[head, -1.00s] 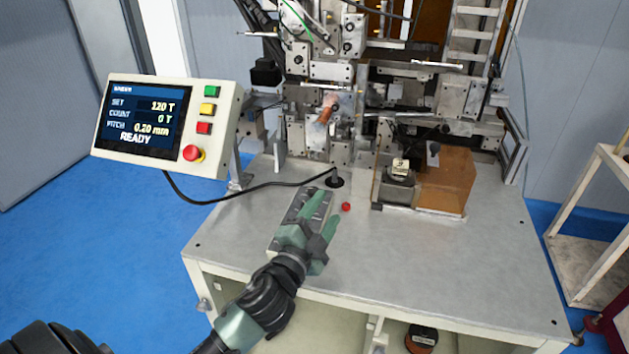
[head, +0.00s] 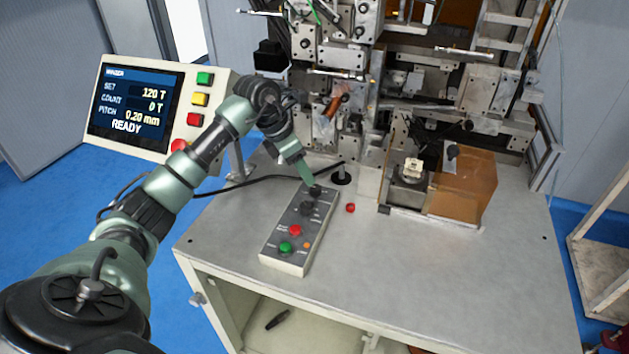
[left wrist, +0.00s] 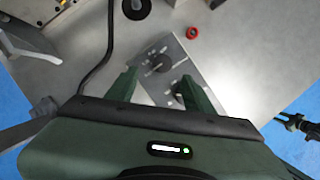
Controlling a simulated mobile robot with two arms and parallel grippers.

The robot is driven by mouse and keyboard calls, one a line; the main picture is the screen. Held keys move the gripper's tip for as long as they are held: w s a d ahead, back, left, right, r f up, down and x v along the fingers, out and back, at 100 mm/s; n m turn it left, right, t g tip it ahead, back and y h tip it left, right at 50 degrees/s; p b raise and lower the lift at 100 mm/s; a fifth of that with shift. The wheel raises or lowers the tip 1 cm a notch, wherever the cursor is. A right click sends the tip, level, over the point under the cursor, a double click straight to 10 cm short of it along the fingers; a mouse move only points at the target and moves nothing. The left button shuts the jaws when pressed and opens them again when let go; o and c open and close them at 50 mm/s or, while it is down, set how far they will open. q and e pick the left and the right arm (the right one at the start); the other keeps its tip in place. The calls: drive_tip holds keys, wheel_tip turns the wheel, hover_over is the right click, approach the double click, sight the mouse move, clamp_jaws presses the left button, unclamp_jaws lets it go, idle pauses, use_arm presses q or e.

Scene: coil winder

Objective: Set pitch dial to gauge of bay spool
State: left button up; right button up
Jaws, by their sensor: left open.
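The control box (head: 290,240) on the table has two black dials at its far end, a far dial (head: 316,191) and a nearer dial (head: 306,208). Their labels are too small to read. My left gripper (head: 309,181) points down at the far dial. In the left wrist view my left gripper (left wrist: 158,76) is open, with the far dial (left wrist: 161,62) seen between and just beyond the fingertips. I cannot tell whether they touch it. The screen (head: 133,105) reads pitch 0.20 mm and READY. No bay spool shows clearly.
A red ring (head: 350,208) and a black cable grommet (head: 341,178) lie close to the box. The winder (head: 335,60) stands behind, with an amber block (head: 465,185) to the right. The table's front right is clear. A dark part (left wrist: 297,123) at the wrist view's right edge is unclear.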

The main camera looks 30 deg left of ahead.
sight(314, 187)
use_arm(q)
drive_tip(key=p+x, duration=0.1)
drive_tip(key=x, duration=0.4)
drive_tip(key=shift+d+f+p, duration=0.1)
drive_tip(key=shift+d+p, duration=0.15)
drive_tip(key=shift+p, duration=0.15)
drive_tip(key=shift+w+d+f, duration=0.1)
drive_tip(key=shift+w+f, duration=0.15)
drive_tip(key=shift+f, duration=0.45)
clamp_jaws()
